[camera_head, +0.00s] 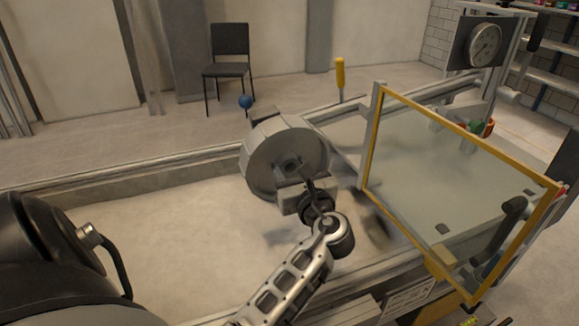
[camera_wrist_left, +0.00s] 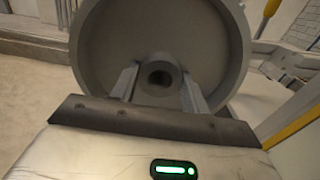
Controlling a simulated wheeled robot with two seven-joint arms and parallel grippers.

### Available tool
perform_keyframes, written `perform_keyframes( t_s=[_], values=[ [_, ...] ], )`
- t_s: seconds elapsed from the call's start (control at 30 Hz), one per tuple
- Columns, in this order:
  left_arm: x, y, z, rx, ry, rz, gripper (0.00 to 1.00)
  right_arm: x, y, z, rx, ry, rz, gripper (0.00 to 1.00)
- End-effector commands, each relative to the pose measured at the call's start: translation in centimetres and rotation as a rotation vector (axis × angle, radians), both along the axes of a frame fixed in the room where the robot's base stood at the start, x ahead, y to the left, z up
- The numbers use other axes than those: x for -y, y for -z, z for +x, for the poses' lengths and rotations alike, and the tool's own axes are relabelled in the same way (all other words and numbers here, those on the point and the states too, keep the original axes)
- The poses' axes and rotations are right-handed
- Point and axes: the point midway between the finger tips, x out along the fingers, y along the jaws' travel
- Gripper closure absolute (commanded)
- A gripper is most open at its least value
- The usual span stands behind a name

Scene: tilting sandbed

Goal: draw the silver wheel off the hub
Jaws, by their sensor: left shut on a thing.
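The silver wheel (camera_head: 262,160), a grey drum with a raised rim and a central boss, stands on edge above the sandbed in the head view. It fills the upper middle of the left wrist view (camera_wrist_left: 110,45). My left gripper (camera_head: 298,180) is at its near face, shut on the wheel's central boss. In the wrist view the two fingers (camera_wrist_left: 160,88) stand on either side of the boss, which has a dark round hole. The hub is not clearly visible, so I cannot tell whether the wheel still sits on it. My right gripper is not in view.
The sandbed (camera_head: 150,225) has bare sand left of the wheel. A yellow-framed clear panel (camera_head: 440,170) with a black handle stands close on the right. A yellow-handled lever (camera_head: 340,75) rises behind. A dial gauge (camera_head: 485,45) stands at the back right.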

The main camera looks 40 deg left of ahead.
Motion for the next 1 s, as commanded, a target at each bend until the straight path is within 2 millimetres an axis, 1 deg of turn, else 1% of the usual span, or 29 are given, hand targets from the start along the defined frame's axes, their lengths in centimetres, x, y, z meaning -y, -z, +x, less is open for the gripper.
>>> perform_keyframes(
  t_s=[0.03,0.47,1.0],
  values=[
    [0.1,-0.3,0.0,0.006,0.000,0.005,0.80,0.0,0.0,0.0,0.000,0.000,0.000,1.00],
    [0.3,-0.3,-0.1,0.005,0.000,0.006,0.80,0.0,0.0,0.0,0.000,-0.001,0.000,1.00],
    [1.8,-0.3,-0.9,0.006,0.000,0.005,0.80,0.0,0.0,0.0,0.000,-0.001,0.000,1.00]
  ],
)
